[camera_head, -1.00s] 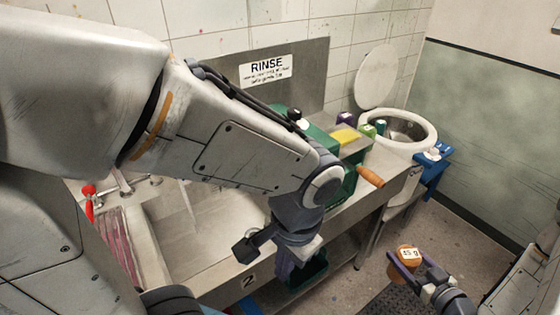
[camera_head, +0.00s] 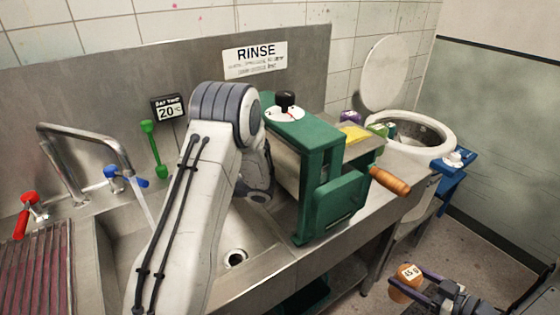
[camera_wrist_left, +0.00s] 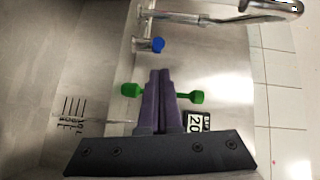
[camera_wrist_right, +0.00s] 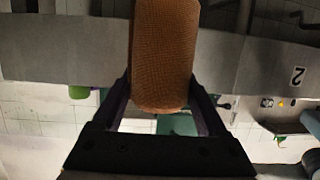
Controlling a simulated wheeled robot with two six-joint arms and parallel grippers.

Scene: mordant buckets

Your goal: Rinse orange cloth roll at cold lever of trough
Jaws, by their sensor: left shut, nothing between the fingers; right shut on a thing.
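The orange cloth roll (camera_head: 405,284), labelled 45 g, is in my right gripper (camera_head: 420,287) at the lower right, off the trough's front. It fills the upper middle of the right wrist view (camera_wrist_right: 165,50), between the shut fingers. The blue cold lever (camera_head: 126,176) is at the tap (camera_head: 85,150) on the trough (camera_head: 250,285). A water stream (camera_head: 143,202) runs from the spout. My left gripper is hidden behind its arm in the head view. In the left wrist view its fingers (camera_wrist_left: 159,75) are shut and empty, with the blue lever (camera_wrist_left: 158,45) beyond them.
A red lever (camera_head: 26,212) is left of the tap. A green double-ended handle (camera_head: 152,148) and temperature card (camera_head: 168,107) are at the back wall. A green wringer (camera_head: 335,190) with a wooden handle (camera_head: 389,181) stands right of the basin. A lidded white drum (camera_head: 450,140) is behind.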

